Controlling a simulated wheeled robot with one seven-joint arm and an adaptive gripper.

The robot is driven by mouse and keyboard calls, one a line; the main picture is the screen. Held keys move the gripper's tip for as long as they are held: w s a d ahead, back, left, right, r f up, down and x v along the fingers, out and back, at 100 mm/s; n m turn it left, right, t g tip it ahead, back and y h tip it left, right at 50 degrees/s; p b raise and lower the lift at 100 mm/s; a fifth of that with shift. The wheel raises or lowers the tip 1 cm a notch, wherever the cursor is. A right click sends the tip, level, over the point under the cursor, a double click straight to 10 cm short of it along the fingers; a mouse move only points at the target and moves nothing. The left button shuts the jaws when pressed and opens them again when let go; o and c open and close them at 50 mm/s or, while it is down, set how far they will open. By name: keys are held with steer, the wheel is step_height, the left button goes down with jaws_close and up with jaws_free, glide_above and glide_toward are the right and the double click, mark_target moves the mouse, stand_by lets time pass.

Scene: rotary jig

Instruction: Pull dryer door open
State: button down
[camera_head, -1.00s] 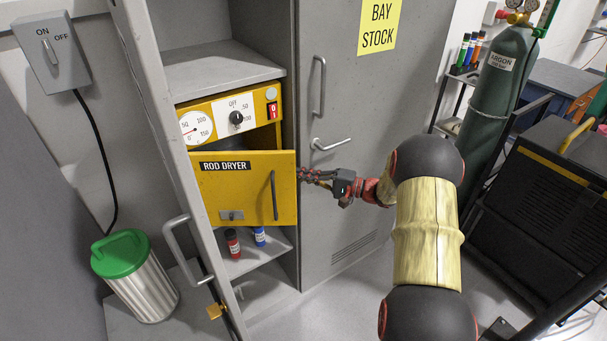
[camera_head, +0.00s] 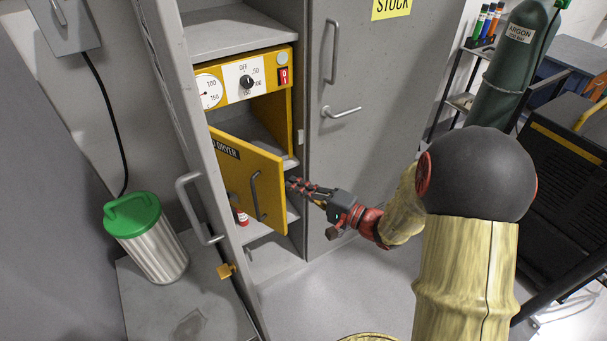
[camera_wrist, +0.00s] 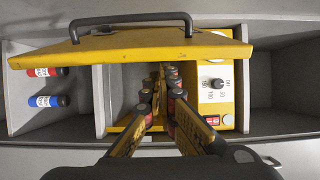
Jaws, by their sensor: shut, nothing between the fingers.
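The yellow dryer door (camera_head: 238,172) stands partly open, swung out from the dryer body (camera_head: 282,88) with its free edge at the right. Its grey bar handle (camera_head: 257,195) is on the front face and also shows in the wrist view (camera_wrist: 131,18). My gripper (camera_head: 293,185) is shut and empty at the door's free edge, not on the handle. In the wrist view the fingertips (camera_wrist: 160,82) point into the gap between the door (camera_wrist: 140,47) and the dryer's opening. Whether they touch the door's inner face I cannot tell.
The grey cabinet door with its handle (camera_head: 187,205) stands open at the left. A closed cabinet door (camera_head: 360,110) is at the right. A red container (camera_head: 242,217) and a blue one (camera_wrist: 50,101) sit on the shelf below. A green-lidded bin (camera_head: 147,240) stands left.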

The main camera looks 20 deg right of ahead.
steer(key=s+a, duration=0.4)
steer(key=a, duration=0.3)
steer(key=shift+b, duration=0.45)
steer(key=shift+w, duration=0.1)
steer(key=shift+w+d+f+b, duration=0.1)
steer(key=shift+w+d+b, duration=0.1)
steer(key=shift+d+b, duration=0.15)
steer(key=d+b, duration=0.1)
steer(key=d, duration=0.2)
steer(key=shift+d, duration=0.2)
steer(key=p, duration=0.2)
glide_toward(282, 195)
steer(key=shift+s+a, duration=0.8)
steer(key=shift+a, duration=0.3)
steer(key=shift+s+a, duration=0.8)
steer(key=shift+a, duration=0.3)
